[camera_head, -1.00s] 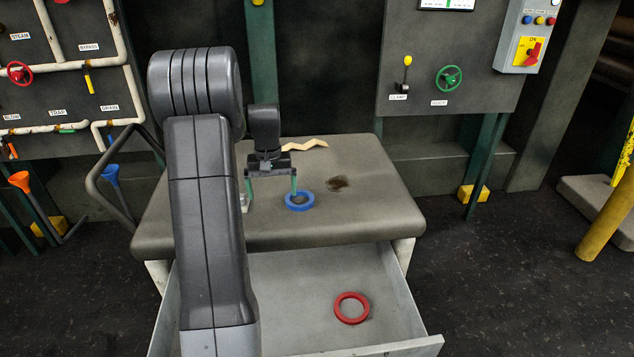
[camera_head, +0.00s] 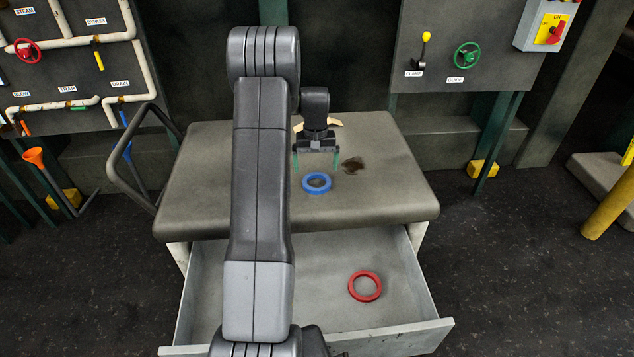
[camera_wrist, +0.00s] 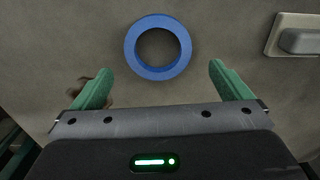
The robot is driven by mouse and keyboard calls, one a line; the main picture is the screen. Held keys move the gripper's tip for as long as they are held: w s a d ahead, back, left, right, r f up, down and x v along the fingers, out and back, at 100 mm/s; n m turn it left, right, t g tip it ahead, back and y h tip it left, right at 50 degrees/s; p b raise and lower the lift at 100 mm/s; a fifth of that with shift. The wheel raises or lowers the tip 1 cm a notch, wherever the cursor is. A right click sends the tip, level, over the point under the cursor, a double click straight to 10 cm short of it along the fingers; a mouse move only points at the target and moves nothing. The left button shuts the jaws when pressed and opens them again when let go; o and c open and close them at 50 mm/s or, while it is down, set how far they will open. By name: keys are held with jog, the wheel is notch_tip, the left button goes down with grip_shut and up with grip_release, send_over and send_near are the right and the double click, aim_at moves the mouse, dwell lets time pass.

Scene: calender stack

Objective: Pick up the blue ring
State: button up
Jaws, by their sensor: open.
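The blue ring (camera_head: 317,182) lies flat on the grey bench top (camera_head: 225,205), near its front middle. My gripper (camera_head: 316,163) is above the bench at the ring, open and empty, with its green fingers apart and pointing down. In the wrist view the blue ring (camera_wrist: 158,47) shows whole, ahead of the gap between the two fingertips (camera_wrist: 160,75), and I see no contact. How high the fingertips are above the bench is hard to tell.
An open drawer (camera_head: 320,290) juts out under the bench with a red ring (camera_head: 365,286) lying in it. A dark stain (camera_head: 354,165) and a tan piece (camera_head: 334,122) are on the bench top. A grey fixture (camera_wrist: 300,38) shows in the wrist view. A bent rail (camera_head: 133,165) stands at the left.

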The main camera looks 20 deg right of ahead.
aim_at(317, 185)
jog(key=f, duration=0.2)
jog(key=s+f+p, duration=0.1)
jog(key=f, duration=0.1)
jog(key=shift+w+f, duration=0.1)
jog(key=shift+f, duration=0.6)
jog(key=c, duration=1.1)
jog(key=shift+r, duration=0.15)
